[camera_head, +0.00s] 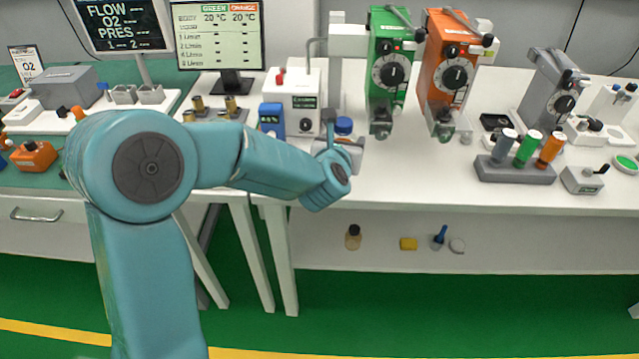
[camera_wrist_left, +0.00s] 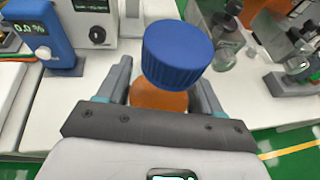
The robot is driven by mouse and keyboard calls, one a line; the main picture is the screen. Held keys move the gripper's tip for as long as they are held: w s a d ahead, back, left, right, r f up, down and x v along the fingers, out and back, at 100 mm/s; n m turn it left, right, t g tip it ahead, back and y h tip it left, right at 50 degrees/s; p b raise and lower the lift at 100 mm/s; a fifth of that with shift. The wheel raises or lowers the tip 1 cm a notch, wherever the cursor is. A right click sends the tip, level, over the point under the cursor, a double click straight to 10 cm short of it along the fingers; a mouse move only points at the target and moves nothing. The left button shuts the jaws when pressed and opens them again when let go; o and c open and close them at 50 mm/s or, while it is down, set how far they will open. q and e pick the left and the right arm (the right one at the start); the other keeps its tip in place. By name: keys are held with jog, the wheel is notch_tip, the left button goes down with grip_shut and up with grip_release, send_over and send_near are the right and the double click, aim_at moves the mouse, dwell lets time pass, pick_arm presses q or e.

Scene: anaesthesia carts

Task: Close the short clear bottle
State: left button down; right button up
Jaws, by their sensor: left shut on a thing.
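A bottle with an orange-brown lower part (camera_wrist_left: 160,98) and a ridged blue cap (camera_wrist_left: 178,52) stands between the fingers of my left gripper (camera_wrist_left: 161,90) in the left wrist view. The fingers are shut on its lower part, one on each side. The cap is above the fingers; I cannot tell whether it is fully screwed down. In the head view the blue cap (camera_head: 344,125) shows just behind my left gripper (camera_head: 342,146), over the white table; the arm hides most of the bottle. My right gripper is not in view.
A blue meter (camera_head: 271,119) and a white box (camera_head: 293,103) stand left of the gripper. Green (camera_head: 390,65) and orange (camera_head: 452,70) vaporizers stand to the right. The white table (camera_head: 420,180) is clear in front of them. A lower shelf (camera_head: 390,259) holds several small items.

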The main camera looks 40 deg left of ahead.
pick_arm(q)
jog(key=a+r+n+g+y, duration=0.1)
jog(key=a+r+n+y, duration=0.1)
jog(key=a+r, duration=0.4)
notch_tip(320, 180, up, 4)
jog(key=shift+f+b, duration=0.2)
jog(key=shift+b, duration=0.1)
notch_tip(320, 180, down, 15)
jog(key=b, duration=0.3)
jog(key=shift+r, duration=0.15)
jog(key=shift+f, duration=0.5)
notch_tip(320, 180, down, 4)
jog(key=shift+a+f+b, duration=0.1)
jog(key=shift+f+b, duration=0.15)
jog(key=shift+b, duration=0.2)
jog(key=shift+r, duration=0.1)
